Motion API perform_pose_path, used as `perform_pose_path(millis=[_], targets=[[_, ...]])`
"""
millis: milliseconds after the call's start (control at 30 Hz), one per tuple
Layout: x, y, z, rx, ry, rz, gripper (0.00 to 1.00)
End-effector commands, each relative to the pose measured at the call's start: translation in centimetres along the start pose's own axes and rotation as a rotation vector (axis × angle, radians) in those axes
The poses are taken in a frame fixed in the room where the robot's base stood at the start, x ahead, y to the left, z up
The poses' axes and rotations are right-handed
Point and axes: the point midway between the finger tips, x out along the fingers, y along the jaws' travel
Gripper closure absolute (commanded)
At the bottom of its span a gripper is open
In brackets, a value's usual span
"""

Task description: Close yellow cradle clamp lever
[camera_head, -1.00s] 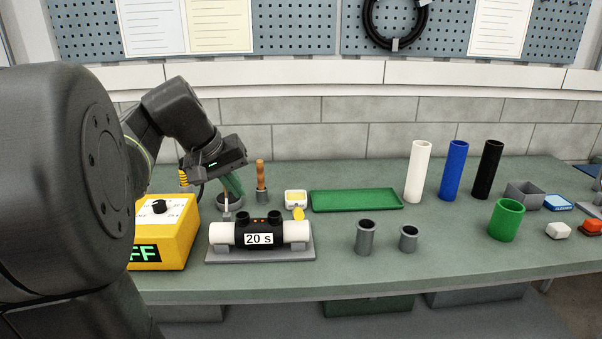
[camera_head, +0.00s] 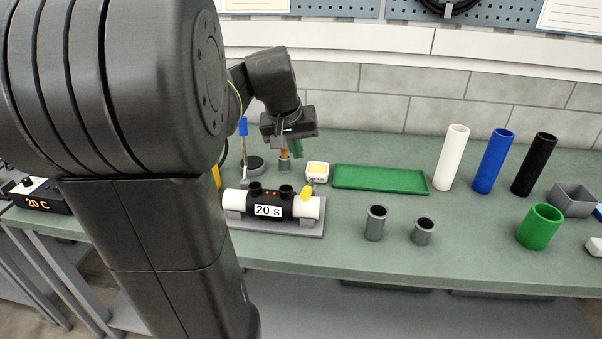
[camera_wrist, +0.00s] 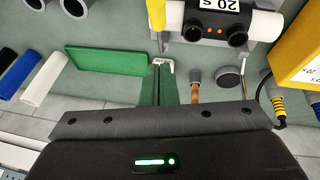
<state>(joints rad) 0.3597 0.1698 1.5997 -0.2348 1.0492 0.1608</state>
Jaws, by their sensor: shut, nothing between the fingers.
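The grey cradle (camera_head: 275,226) holds a white pipe with a black coupler (camera_head: 270,203) labelled "20 s". The yellow clamp lever (camera_head: 306,193) rises at the cradle's right end, tilted; in the wrist view it shows as a yellow bar (camera_wrist: 162,38). A blue-tipped lever (camera_head: 243,127) stands upright at the left end. My gripper (camera_head: 297,154) has green fingers, shut and empty, behind the pipe and above the bench. In the wrist view the fingertips (camera_wrist: 157,68) point toward the yellow lever, apart from it, and partly cover a small white dish.
The white dish with a yellow pad (camera_head: 317,172) stands behind the yellow lever. A wooden-handled tool (camera_wrist: 195,85) in a grey holder is close beside my fingers. A green tray (camera_head: 380,179) lies right. Two grey cups (camera_head: 375,224) (camera_head: 423,232) stand in front.

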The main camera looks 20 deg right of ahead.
Motion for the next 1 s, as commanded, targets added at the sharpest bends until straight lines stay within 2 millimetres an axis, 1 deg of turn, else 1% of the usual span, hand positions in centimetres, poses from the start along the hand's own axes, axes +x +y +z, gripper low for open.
perform_pose_path(millis=[33,200,400,600,1000], targets=[[1.2,0.0,0.0,0.0,-0.006,0.001,1.0],[4.8,0.1,0.1,-0.001,-0.006,0.002,1.0],[6.7,0.0,2.0,-0.001,-0.003,0.001,1.0],[7.5,0.0,2.8,0.0,0.0,0.001,1.0],[7.7,0.0,2.9,0.0,0.005,0.001,1.0]])
